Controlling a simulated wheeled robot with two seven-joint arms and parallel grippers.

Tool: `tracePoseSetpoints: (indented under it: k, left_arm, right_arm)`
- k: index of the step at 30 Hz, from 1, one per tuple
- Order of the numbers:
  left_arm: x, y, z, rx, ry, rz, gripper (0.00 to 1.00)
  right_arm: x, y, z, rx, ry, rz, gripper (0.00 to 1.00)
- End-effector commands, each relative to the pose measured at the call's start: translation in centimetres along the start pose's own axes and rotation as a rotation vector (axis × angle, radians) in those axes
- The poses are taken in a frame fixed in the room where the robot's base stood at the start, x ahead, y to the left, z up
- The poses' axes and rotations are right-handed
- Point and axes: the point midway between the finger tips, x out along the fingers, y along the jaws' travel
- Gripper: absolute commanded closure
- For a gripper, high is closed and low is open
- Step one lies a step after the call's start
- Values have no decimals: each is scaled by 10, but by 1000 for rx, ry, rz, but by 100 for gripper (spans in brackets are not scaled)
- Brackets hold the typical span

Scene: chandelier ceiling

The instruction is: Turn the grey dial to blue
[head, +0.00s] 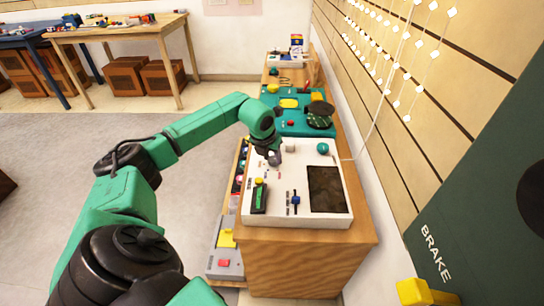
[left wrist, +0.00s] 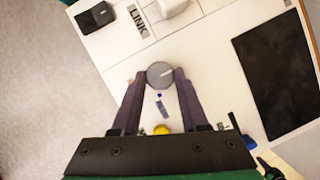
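The grey dial (left wrist: 160,75) is a round knob with a thin pale line on its top, on a white panel (head: 287,214). In the left wrist view the two fingers of my left gripper (left wrist: 160,79) stand one on each side of it, seemingly touching its sides. A small blue mark (left wrist: 162,107) lies on the panel just below the dial in that view. In the head view my left gripper (head: 274,158) reaches down onto the panel and hides most of the dial. My right gripper is not in view.
The panel also carries a dark screen (head: 325,189), a blue slider (head: 295,199), a green switch (head: 259,197) and a teal ball knob (head: 323,148). A yellow knob (left wrist: 161,130) sits between my fingers' bases in the wrist view. A green BRAKE panel (head: 470,190) stands right.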

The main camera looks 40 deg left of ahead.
Motion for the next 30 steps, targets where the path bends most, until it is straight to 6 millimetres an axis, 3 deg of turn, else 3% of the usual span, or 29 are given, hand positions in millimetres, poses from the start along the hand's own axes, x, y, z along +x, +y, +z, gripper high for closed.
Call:
tracePoseSetpoints:
  k: [14, 30]
  left_arm:
    - [0, 2, 0, 99, 0, -41, 100]
    - [0, 5, 2, 527, -3, -222, 100]
  right_arm:
    - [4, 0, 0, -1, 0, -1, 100]
    - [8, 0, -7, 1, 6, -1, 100]
